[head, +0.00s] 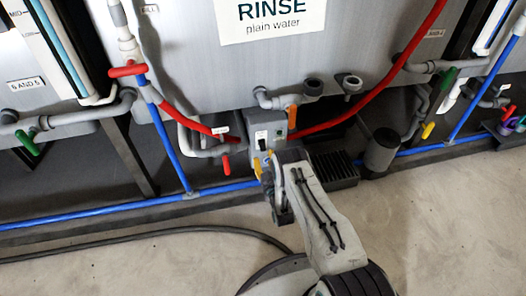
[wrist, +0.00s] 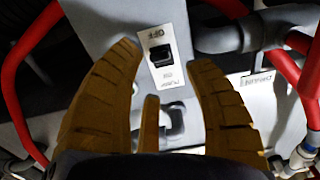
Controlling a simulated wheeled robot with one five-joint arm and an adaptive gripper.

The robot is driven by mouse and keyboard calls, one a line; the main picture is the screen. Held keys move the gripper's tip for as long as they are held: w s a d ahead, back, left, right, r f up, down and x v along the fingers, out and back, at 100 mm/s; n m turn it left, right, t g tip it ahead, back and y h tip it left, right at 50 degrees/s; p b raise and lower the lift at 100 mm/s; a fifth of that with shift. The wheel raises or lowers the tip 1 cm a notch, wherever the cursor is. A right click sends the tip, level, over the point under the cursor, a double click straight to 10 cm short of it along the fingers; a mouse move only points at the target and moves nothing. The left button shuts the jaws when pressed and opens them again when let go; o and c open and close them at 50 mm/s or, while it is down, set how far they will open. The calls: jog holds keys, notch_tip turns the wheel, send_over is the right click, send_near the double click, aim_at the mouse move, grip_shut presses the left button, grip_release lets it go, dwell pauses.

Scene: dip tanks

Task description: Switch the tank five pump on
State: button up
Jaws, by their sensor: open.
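A grey pump box (head: 262,132) stands low in front of the tank marked RINSE, plain water. Its front has a pale plate with a black rocker switch (head: 260,143). In the wrist view the same rocker switch (wrist: 162,55) sits on its plate, with small lettering above and below that appears upside down. I cannot tell for sure which way the rocker is set. My gripper (head: 263,165) is at the lower front of the box.
Red hoses (head: 340,118) run from both sides of the box. An orange valve handle (head: 292,117) is just right of it, and a red handle (head: 227,163) is to the left. A blue pipe (head: 100,210) runs along the floor edge. A dark cable (head: 150,234) crosses the open floor.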

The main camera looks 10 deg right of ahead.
aim_at(263, 148)
jog(key=shift+w+b, duration=1.2)
jog(key=shift+w, duration=1.65)
grip_shut()
